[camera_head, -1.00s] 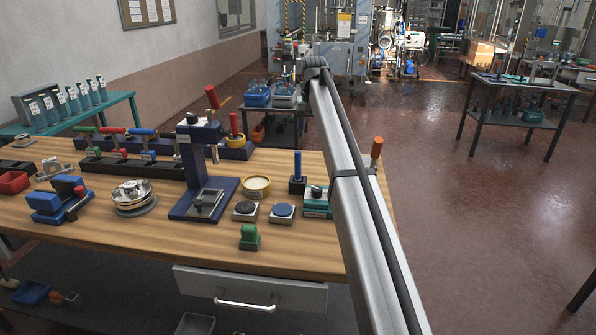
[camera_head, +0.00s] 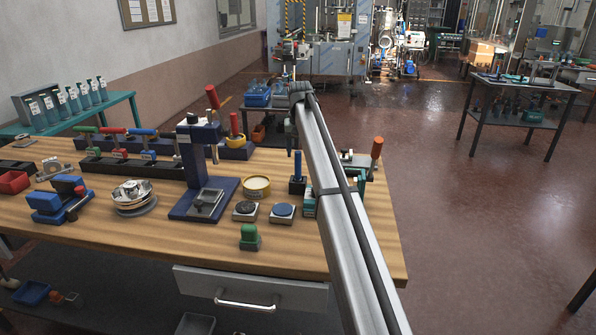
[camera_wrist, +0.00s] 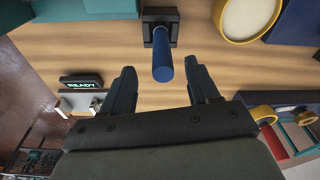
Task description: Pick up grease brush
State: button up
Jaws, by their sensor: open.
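An upright tool with a blue cylindrical handle (camera_head: 298,165) stands in a small black square holder (camera_head: 297,186) on the wooden bench. Its bristles, if any, are hidden, so I cannot confirm that it is the grease brush. In the wrist view the blue handle (camera_wrist: 162,58) points toward the camera, between and just beyond my fingertips. My gripper (camera_wrist: 159,68) is open and empty, with a finger on each side of the handle's line. In the head view my gripper hangs close above and behind the handle, mostly hidden by its own arm.
A yellow-rimmed round tub (camera_head: 257,187) of pale material stands left of the holder. A dark blue press (camera_head: 203,185) is further left. Two small square blocks with round tops stand in front. An orange-handled tool (camera_head: 376,148) stands to the right. A small READY sign (camera_wrist: 81,83) shows in the wrist view.

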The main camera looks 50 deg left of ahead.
aim_at(298, 162)
jog(key=shift+a+f, duration=0.2)
jog(key=shift+f, duration=2.35)
jog(key=shift+c, duration=0.4)
grip_shut()
